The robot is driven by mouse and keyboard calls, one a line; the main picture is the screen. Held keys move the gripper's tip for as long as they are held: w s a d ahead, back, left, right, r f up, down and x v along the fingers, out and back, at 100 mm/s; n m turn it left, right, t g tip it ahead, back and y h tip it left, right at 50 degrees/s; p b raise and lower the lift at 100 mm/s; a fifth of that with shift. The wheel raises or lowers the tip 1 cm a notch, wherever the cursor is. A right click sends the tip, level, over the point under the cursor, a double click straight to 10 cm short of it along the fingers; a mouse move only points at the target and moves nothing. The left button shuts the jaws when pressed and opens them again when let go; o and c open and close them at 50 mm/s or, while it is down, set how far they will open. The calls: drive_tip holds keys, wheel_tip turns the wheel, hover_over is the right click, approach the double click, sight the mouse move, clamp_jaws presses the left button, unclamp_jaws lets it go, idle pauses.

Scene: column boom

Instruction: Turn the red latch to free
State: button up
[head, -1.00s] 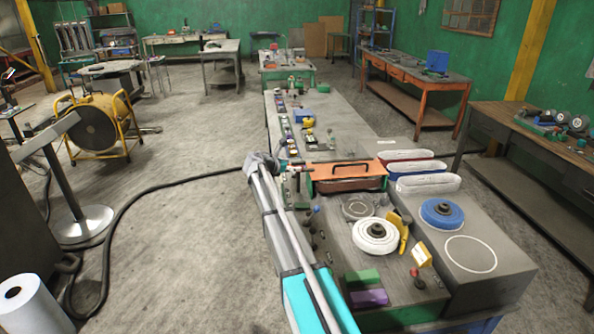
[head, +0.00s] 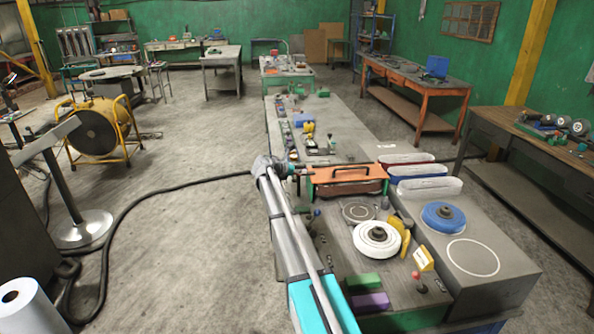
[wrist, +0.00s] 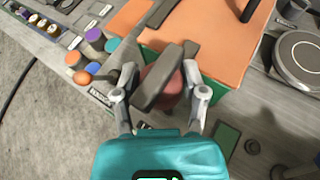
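The red latch (wrist: 173,90) shows in the wrist view as a dull red rounded part, partly covered by a dark grey bar (wrist: 157,87) lying slantwise across it. It sits at the near edge of an orange lid (wrist: 211,40). My gripper (wrist: 160,74) is open, with one finger on each side of the bar and red part. I cannot tell whether either finger touches. In the head view my gripper (head: 290,169) is at the left end of the orange lid (head: 348,173), and the latch is hidden there.
The lid has a black handle (head: 352,168). Purple, blue and orange capped cylinders (wrist: 93,34) stand close left of my gripper in the wrist view. A white disc (head: 376,238) and yellow plates lie on the bench right of my arm. Open floor lies to the left.

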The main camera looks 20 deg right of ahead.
drive_tip(key=shift+a, duration=0.1)
drive_tip(key=c, duration=0.4)
drive_tip(key=shift+c, duration=0.2)
drive_tip(key=shift+w+m+g, duration=0.15)
drive_tip(key=shift+m+g, duration=0.15)
drive_tip(key=shift+w+m+g+h, duration=0.1)
drive_tip(key=shift+m+g+h, duration=0.3)
drive_tip(key=shift+m+g, duration=0.15)
drive_tip(key=m+g, duration=0.3)
drive_tip(key=shift+w+g, duration=0.15)
drive_tip(key=shift+g, duration=0.2)
drive_tip(key=m+g, duration=0.3)
drive_tip(key=shift+g+y, duration=0.4)
drive_tip(key=shift+s+m+g+y, duration=0.2)
drive_tip(key=shift+m+g+y, duration=0.4)
drive_tip(key=shift+m+g, duration=0.75)
